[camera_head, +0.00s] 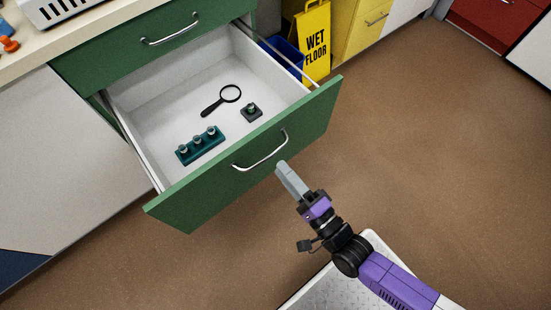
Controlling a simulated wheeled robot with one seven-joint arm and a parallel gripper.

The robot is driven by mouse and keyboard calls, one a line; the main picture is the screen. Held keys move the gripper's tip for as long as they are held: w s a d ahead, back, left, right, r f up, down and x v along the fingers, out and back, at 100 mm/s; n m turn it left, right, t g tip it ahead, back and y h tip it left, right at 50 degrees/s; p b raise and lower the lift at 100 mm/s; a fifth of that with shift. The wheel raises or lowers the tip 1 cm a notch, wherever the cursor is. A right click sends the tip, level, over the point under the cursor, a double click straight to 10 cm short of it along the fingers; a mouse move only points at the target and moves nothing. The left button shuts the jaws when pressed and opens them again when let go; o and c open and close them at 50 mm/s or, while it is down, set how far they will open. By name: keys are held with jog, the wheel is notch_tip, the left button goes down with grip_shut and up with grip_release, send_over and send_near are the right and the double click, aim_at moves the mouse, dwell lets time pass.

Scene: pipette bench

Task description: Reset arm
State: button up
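My gripper (287,178) is at the end of my purple and black arm, in the lower right middle of the head view. Its grey fingers point up and left toward the silver handle (262,152) of an open green drawer (236,165). The fingertips appear just below the handle's right end; I cannot tell whether they touch it. The fingers look close together, but the gap between them does not show clearly. I see nothing held in them.
The white-lined drawer holds a black magnifying glass (212,106), a small dark block (251,113) and a teal rack (200,146) with small cylinders. A yellow wet-floor sign (315,44) stands behind the drawer. The brown floor at right is clear.

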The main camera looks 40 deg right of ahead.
jog(key=shift+s+f, duration=0.1)
jog(key=shift+s, duration=0.8)
jog(key=s+r+n+g+p, duration=0.1)
jog(key=s+r+n+p, duration=0.2)
jog(key=s+r+n, duration=0.2)
jog(key=s+r+n+g+p, duration=0.2)
jog(key=s+r+n+p, duration=0.2)
jog(key=r+n, duration=0.3)
jog(key=s+r+n+g+p, duration=0.1)
jog(key=s+r+n+p, duration=0.3)
jog(key=r, duration=0.8)
jog(key=shift+s+r+n, duration=0.3)
jog(key=shift+s+n, duration=0.8)
jog(key=shift+s, duration=0.15)
